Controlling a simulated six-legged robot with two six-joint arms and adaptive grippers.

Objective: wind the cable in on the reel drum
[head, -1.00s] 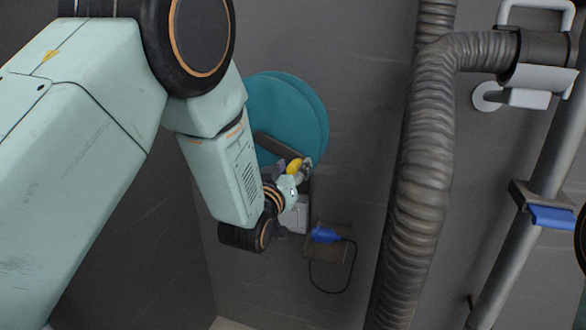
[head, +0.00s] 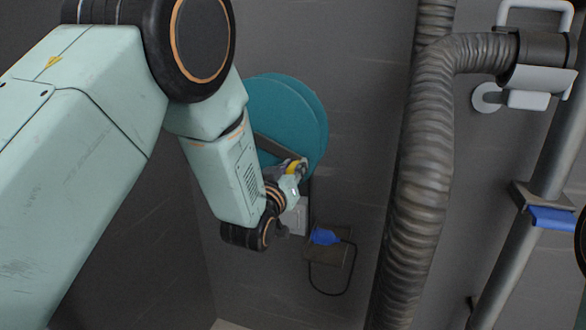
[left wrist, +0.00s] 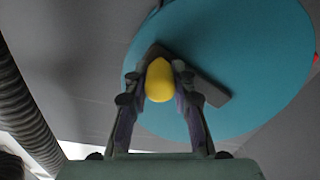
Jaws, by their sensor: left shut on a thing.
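The teal reel drum (head: 284,110) is at the wall in the middle of the head view, partly behind my left arm. It also fills much of the left wrist view (left wrist: 265,70). A dark crank bar (left wrist: 207,86) lies across the drum face, with a yellow knob (left wrist: 159,80) at one end. My left gripper (left wrist: 160,88) is shut on the yellow knob, one finger on each side. In the head view my left gripper (head: 298,168) is small and partly hides the knob. A dark cable (head: 345,275) hangs in a loop below a blue plug (head: 325,237). My right gripper is out of view.
A thick ribbed hose (head: 425,160) runs down the wall right of the drum. A grey pipe (head: 530,230) with a blue clamp (head: 552,217) stands farther right. A pale box (head: 298,215) sits below the drum.

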